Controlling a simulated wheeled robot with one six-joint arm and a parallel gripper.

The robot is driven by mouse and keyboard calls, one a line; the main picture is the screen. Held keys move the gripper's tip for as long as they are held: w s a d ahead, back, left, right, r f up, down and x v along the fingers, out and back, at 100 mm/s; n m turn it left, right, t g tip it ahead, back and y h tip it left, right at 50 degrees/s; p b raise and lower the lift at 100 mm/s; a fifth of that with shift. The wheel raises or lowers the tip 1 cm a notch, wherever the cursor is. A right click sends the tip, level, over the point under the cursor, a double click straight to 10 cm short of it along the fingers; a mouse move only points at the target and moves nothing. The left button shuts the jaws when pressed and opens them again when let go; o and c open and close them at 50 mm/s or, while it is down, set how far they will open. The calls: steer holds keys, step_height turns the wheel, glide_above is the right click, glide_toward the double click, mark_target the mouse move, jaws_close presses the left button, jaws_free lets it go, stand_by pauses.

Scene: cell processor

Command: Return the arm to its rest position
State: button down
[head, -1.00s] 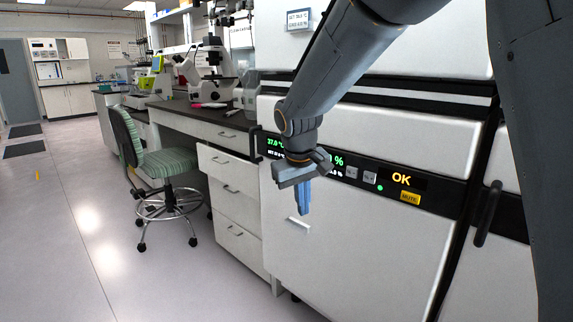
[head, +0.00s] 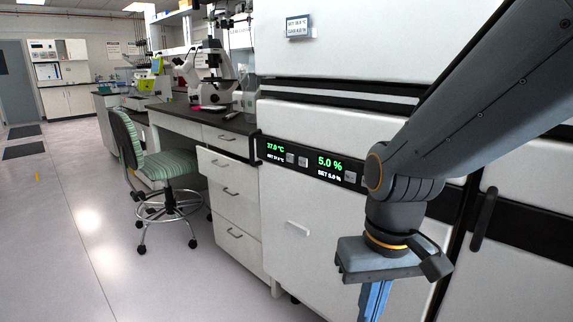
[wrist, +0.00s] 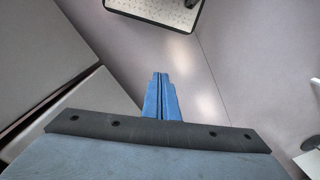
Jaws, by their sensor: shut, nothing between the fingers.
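My gripper (head: 374,300) hangs fingers-down at the lower right of the head view, in front of the white incubator's lower door. Its blue fingers are pressed together and hold nothing; their tips are cut off by the bottom edge of the head view. In the wrist view the closed fingers of my gripper (wrist: 160,90) point out over the floor (wrist: 235,60). My grey arm comes in from the right edge of the head view and bends down at the wrist.
The white incubator (head: 330,235) with a lit panel (head: 311,161) stands close behind my arm. Drawers (head: 230,190), a bench with a microscope (head: 212,70) and a green-striped chair (head: 165,165) are to the left.

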steer(key=d+r+m+p, duration=0.1)
steer(key=d+r+p, duration=0.5)
steer(key=p, duration=0.5)
steer(key=shift+s+m+h, duration=0.25)
steer(key=shift+m+h, duration=0.05)
